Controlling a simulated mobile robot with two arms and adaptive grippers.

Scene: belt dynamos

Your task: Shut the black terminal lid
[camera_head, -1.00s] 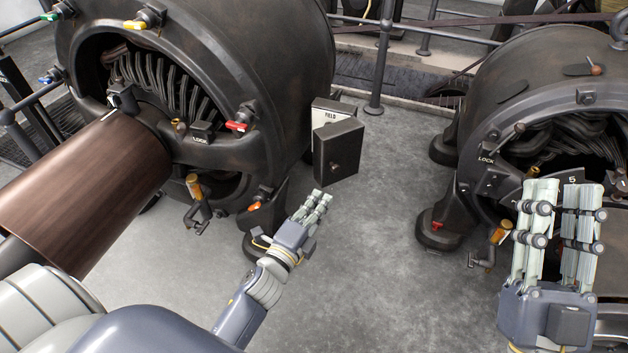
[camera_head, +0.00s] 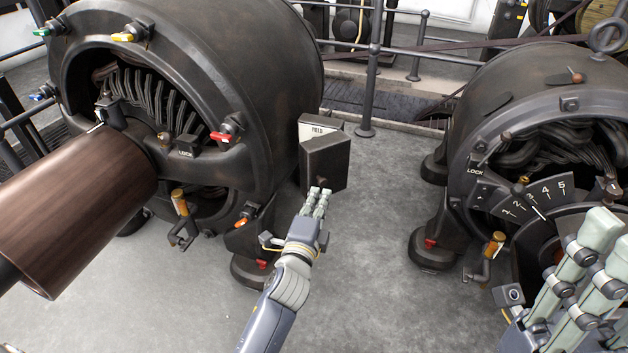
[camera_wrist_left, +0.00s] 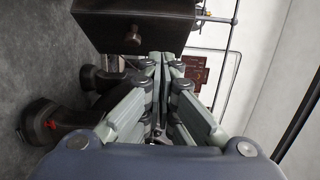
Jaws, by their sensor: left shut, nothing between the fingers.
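The black terminal lid (camera_head: 326,164) is a deep dark cover with a small knob, standing out in front of the FIELD-marked box (camera_head: 320,127) on the left dynamo's side. The left wrist view shows the lid (camera_wrist_left: 105,22) and its knob (camera_wrist_left: 132,38) at the top. My left gripper (camera_head: 320,192) is shut and empty, its tips at the lid's lower edge beside the knob. I cannot tell whether they touch it. In the wrist view its fingers (camera_wrist_left: 163,62) are together below the lid. My right gripper (camera_head: 612,242) is at the lower right, fingers apart, partly cut off.
The left dynamo (camera_head: 235,75) has a brown drum (camera_head: 75,205) and coloured handles. The right dynamo (camera_head: 515,90) has a numbered dial (camera_head: 530,200) near my right gripper. Bare floor (camera_head: 375,240) lies between the machines. A railing (camera_head: 372,85) runs behind.

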